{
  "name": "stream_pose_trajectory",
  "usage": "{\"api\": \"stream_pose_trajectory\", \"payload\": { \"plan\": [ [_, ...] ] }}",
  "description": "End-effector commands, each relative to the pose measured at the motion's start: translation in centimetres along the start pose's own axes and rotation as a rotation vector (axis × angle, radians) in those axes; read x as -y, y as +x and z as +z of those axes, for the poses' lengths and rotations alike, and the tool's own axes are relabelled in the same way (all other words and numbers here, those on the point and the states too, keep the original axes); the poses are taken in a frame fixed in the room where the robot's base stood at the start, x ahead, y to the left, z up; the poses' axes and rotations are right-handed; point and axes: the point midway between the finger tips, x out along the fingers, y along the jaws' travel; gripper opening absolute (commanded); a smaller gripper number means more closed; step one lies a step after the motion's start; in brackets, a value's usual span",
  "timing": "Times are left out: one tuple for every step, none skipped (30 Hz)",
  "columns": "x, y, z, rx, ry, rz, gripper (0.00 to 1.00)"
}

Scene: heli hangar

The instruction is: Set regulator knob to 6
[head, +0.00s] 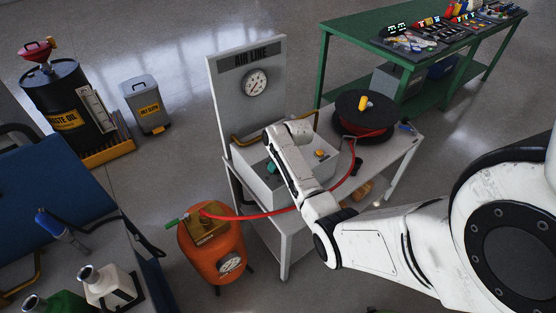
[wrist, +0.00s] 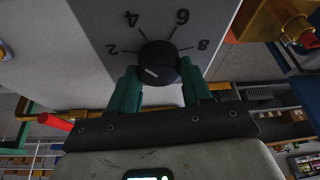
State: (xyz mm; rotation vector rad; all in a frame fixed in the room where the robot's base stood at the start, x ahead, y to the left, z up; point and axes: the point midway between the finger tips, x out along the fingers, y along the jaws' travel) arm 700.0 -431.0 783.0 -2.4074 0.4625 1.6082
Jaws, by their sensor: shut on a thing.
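The regulator knob (wrist: 160,60) is black and round, with a short white pointer mark. It sits on a grey panel with 2, 4, 6 and 8 printed around its upper side in the wrist view. The mark lies on the knob's lower left, below the 2 and away from the 6. My gripper (wrist: 159,70) has its green fingers on either side of the knob, shut on it. In the head view my gripper (head: 271,166) reaches the grey box (head: 258,184) below the AIR LINE board (head: 222,105); the knob is hidden there. The gauge (head: 254,83) is on that board.
A brass fitting (wrist: 275,18) with a red part is close at the upper right in the wrist view. A red hose (head: 265,214) runs from the orange tank (head: 212,250) to the bench near a dark reel (head: 365,105). A green table (head: 350,28) stands behind.

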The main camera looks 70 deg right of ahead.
Motion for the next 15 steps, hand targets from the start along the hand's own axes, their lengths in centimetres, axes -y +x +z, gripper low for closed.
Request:
{"api": "stream_pose_trajectory", "payload": {
  "plan": [
    [0.24,-0.11,-0.07,0.002,0.039,0.015,0.18],
    [0.20,-0.10,-0.07,0.001,0.066,0.027,0.18],
    [0.27,-0.07,-0.08,0.002,0.099,0.041,0.18],
    [0.27,-0.06,-0.06,0.002,0.125,0.052,0.18],
    [0.27,-0.04,-0.05,0.002,0.152,0.063,0.18],
    [0.33,-0.01,-0.06,0.001,0.187,0.077,0.18],
    [0.32,0.00,-0.04,0.002,0.213,0.089,0.18],
    [0.35,0.02,-0.04,0.002,0.240,0.099,0.18],
    [0.35,0.03,-0.03,0.002,0.274,0.115,0.18],
    [0.38,0.05,-0.05,0.002,0.300,0.125,0.18],
    [0.39,0.06,-0.07,0.001,0.326,0.137,0.18],
    [0.39,0.08,-0.06,0.001,0.363,0.151,0.18],
    [0.41,0.10,-0.08,0.001,0.388,0.162,0.18],
    [0.46,0.13,-0.10,0.001,0.414,0.172,0.18],
    [0.44,0.15,-0.07,0.001,0.450,0.187,0.18]
  ]
}}
